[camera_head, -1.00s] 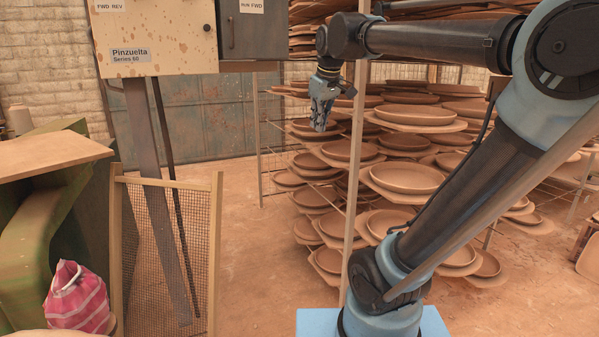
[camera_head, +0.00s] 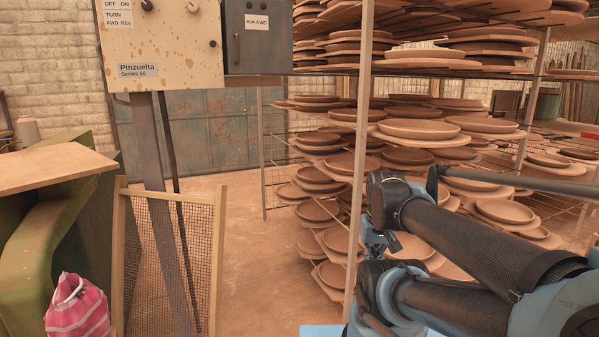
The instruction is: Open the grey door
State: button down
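A small grey cabinet door (camera_head: 256,42) with a dark upright handle is at the top of the view, beside the cream control box (camera_head: 160,45). It looks shut, and its top edge is cut off by the frame. A large grey-blue metal door (camera_head: 205,135) in the back wall also looks shut. My gripper (camera_head: 375,237) is at right of centre, low in front of the shelving and well apart from both doors. It is mostly hidden by my arm's joints, so its fingers cannot be made out.
A metal rack (camera_head: 357,130) full of clay plates stands at centre and right, close behind my arm. A mesh-covered wooden frame (camera_head: 168,255), a green machine (camera_head: 40,235) and a pink striped bag (camera_head: 78,308) are at left. Bare floor (camera_head: 262,265) lies between frame and rack.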

aim_at(260, 32)
jog(key=k, duration=1.3)
jog(key=u, duration=0.15)
jog(key=i, duration=0.85)
jog(key=u, duration=0.1)
